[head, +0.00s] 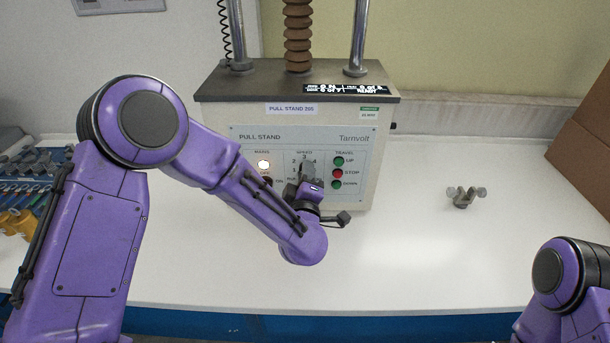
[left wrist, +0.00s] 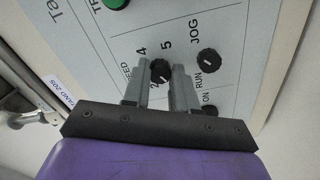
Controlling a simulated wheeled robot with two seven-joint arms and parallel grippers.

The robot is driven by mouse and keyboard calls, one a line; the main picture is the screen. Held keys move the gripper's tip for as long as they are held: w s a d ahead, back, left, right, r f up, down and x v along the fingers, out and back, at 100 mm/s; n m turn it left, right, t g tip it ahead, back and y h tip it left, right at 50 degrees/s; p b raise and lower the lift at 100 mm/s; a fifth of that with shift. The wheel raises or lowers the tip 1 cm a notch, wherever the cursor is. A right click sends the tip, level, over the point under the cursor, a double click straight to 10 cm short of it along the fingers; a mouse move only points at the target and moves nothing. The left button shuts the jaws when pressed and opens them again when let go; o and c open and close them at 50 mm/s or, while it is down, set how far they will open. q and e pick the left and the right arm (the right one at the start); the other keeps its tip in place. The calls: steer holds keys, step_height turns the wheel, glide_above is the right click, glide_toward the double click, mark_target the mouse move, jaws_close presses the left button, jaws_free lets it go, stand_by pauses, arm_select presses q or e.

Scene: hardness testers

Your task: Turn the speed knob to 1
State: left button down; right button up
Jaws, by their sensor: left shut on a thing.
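The speed knob (left wrist: 160,70) is a small black dial on the pull stand's panel, with printed numbers around it, 4 and 5 among them. In the left wrist view it sits between the grey fingers of my left gripper (left wrist: 161,88), which is shut on it. I cannot tell which number its pointer marks. In the head view my left gripper (head: 308,170) is at the panel below the SPEED label and hides the knob. The pull stand (head: 225,125) is a beige box with a dark top. My right gripper is out of view.
A second black knob marked JOG and RUN (left wrist: 208,60) is close beside my fingers. The UP (head: 338,161), STOP (head: 338,173) and DOWN (head: 338,184) buttons are right of the gripper. A lit lamp (head: 263,164) is left. A metal fixture (head: 462,197) stands on the white bench.

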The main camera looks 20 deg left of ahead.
arm_select(q)
steer(key=c, duration=0.9)
jaws_free()
steer(key=b+v, duration=0.2)
steer(key=v, duration=0.8)
steer(key=shift+s, duration=0.35)
